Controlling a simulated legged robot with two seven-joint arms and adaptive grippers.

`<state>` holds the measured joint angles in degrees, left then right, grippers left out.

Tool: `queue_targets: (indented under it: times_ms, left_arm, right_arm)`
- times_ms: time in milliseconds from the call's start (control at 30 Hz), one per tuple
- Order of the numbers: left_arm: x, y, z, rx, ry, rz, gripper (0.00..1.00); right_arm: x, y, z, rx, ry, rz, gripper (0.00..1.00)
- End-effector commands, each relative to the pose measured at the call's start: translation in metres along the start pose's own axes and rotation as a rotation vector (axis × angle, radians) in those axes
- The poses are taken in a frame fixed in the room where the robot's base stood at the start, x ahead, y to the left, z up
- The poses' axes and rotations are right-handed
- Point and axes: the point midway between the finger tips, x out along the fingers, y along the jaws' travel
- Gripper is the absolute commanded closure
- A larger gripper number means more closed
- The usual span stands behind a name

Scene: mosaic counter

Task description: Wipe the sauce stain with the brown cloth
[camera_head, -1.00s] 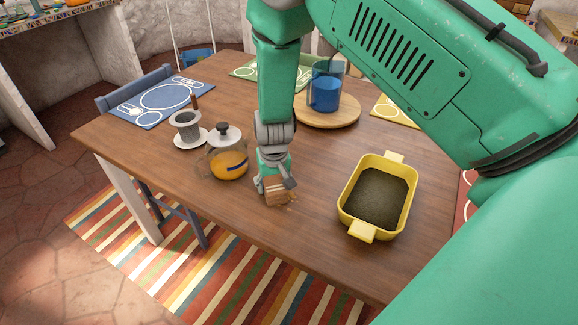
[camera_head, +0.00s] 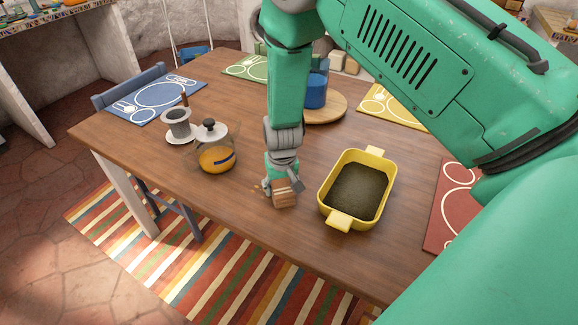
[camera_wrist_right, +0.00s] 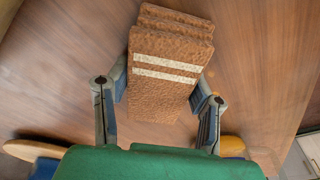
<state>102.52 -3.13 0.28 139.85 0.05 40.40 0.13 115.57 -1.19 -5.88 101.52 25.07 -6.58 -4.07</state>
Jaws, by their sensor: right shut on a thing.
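The brown cloth (camera_head: 284,194) is folded and has two pale stripes. My right gripper (camera_head: 280,183) points down at the table and is shut on the cloth, close to or touching the wood. In the right wrist view the cloth (camera_wrist_right: 168,75) sits between the two fingers of the right gripper (camera_wrist_right: 160,95). My left gripper is not in view.
A yellow baking dish (camera_head: 326,197) stands close right of the gripper. A glass teapot (camera_head: 216,158) and a cup on a saucer (camera_head: 177,124) stand to the left. A round wooden board (camera_head: 335,108) with a blue pitcher (camera_head: 316,92) is behind. The table front is clear.

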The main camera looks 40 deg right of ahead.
Motion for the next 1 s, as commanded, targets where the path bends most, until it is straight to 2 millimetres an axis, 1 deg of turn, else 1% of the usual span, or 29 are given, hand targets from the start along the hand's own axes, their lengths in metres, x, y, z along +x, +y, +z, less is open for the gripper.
queue_targets:
  times_ms: [33,100,133,267,700,833,1000]
  left_arm:
    - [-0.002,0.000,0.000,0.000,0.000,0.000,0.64]
    - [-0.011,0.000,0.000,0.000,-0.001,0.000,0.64]
    - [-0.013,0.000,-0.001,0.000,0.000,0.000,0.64]
    - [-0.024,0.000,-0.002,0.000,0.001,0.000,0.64]
    - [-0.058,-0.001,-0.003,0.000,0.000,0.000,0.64]
    - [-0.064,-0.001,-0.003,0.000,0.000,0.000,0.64]
    - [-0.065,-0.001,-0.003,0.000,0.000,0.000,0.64]
  right_arm:
    - [-0.001,0.000,0.001,0.000,-0.002,0.000,0.76]
    - [-0.012,0.000,-0.002,-0.001,0.001,0.000,0.76]
    - [-0.021,0.000,-0.003,0.000,0.002,0.001,0.76]
    - [-0.030,0.001,-0.004,0.000,-0.001,0.002,0.76]
    - [-0.069,0.008,-0.012,0.000,-0.001,-0.001,0.76]
    - [-0.077,0.009,-0.013,-0.001,-0.001,-0.001,0.76]
    - [-0.078,0.009,-0.013,-0.001,-0.001,0.000,0.76]
